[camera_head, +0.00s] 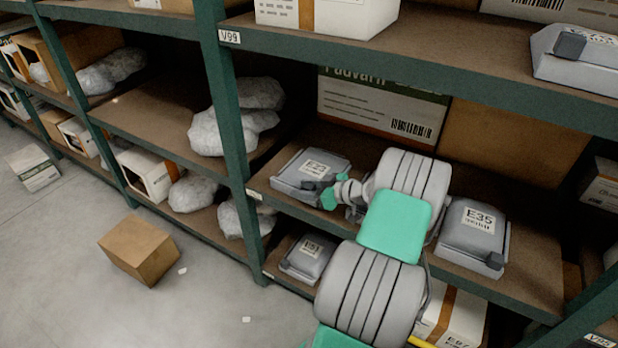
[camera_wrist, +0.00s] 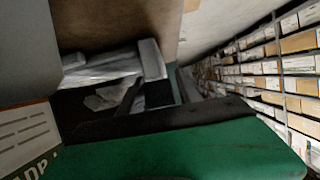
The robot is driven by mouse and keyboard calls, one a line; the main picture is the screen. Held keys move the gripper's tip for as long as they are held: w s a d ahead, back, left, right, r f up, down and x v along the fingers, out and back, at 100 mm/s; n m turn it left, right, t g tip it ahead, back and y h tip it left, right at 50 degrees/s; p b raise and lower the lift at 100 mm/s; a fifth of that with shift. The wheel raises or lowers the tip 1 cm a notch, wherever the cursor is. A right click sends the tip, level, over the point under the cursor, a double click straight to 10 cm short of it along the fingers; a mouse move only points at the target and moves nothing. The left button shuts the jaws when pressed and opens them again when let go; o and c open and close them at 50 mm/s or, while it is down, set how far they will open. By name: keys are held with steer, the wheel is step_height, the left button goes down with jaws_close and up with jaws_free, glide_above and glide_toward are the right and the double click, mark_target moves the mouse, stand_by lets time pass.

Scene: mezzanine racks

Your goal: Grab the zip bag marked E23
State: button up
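The grey zip bag with a label that seems to read E23 (camera_head: 296,184) lies flat on the middle shelf, left of my arm. A dark block sits at its front right corner. My gripper (camera_head: 330,194) is at the bag's right front edge in the head view, with a teal finger close to that corner. Whether it touches the bag is unclear, and its opening is not readable. In the wrist view a grey shape lies left of centre, but no label is legible and I cannot tell the fingers apart.
A large carton (camera_head: 372,112) stands behind. A green rack post (camera_head: 228,130) rises at left. A brown box (camera_head: 138,250) is on the floor.

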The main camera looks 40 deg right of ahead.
jaws_close()
stand_by(1.1)
